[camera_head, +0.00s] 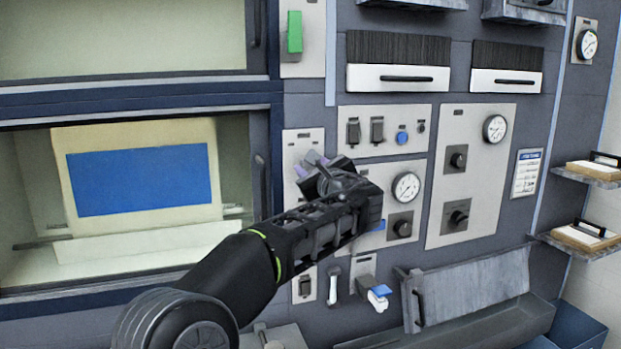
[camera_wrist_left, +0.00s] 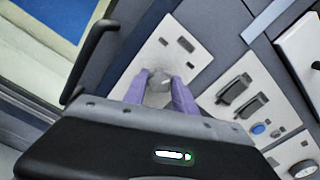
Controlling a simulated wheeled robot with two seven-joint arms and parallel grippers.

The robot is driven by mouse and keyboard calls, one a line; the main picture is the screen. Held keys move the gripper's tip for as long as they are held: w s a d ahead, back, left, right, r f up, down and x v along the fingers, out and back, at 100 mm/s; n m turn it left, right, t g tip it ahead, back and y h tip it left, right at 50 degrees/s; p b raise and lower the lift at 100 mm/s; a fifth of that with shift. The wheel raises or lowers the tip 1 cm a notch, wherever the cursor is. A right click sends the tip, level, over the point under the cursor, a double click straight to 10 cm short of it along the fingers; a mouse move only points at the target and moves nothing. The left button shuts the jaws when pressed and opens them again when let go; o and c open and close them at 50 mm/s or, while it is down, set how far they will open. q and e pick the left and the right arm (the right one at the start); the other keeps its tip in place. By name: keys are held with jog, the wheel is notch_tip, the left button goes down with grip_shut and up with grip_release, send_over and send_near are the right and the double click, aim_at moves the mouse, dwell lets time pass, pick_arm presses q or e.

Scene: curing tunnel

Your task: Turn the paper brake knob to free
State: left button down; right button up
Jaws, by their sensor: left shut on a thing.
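A round grey knob (camera_wrist_left: 158,80) with a light pointer mark sits on a pale panel plate (camera_wrist_left: 194,58) in the left wrist view. My left gripper (camera_head: 308,166) is at this plate, just right of the window in the head view. Its purple fingers (camera_wrist_left: 160,90) are on either side of the knob and shut on it. In the head view the gripper and wrist hide the knob. I cannot read the plate's label, so I cannot confirm that it is the paper brake knob. My right gripper is not in view.
A bar handle (camera_wrist_left: 90,62) stands out from the window frame close to my left gripper. To the right are two dark switches (camera_head: 365,130), a blue button (camera_head: 402,137), a gauge (camera_head: 406,187) and several dark knobs. A hinged metal flap (camera_head: 470,285) juts out lower right.

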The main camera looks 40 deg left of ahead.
pick_arm(q)
jog(key=n+b, duration=0.1)
jog(key=n, duration=0.1)
jog(key=n+b, duration=0.1)
jog(key=b, duration=0.1)
jog(key=shift+f+n+b, duration=0.3)
jog(key=shift+f+n, duration=0.05)
jog(key=shift+n, duration=0.05)
jog(key=n+b, duration=0.3)
jog(key=shift+n, duration=0.3)
jog(key=n+b, duration=0.3)
jog(key=n, duration=0.1)
jog(key=shift+n+b, duration=0.7)
jog(key=shift+n, duration=0.9)
jog(key=c, duration=1)
grip_release()
jog(key=shift+s+a+r, duration=0.1)
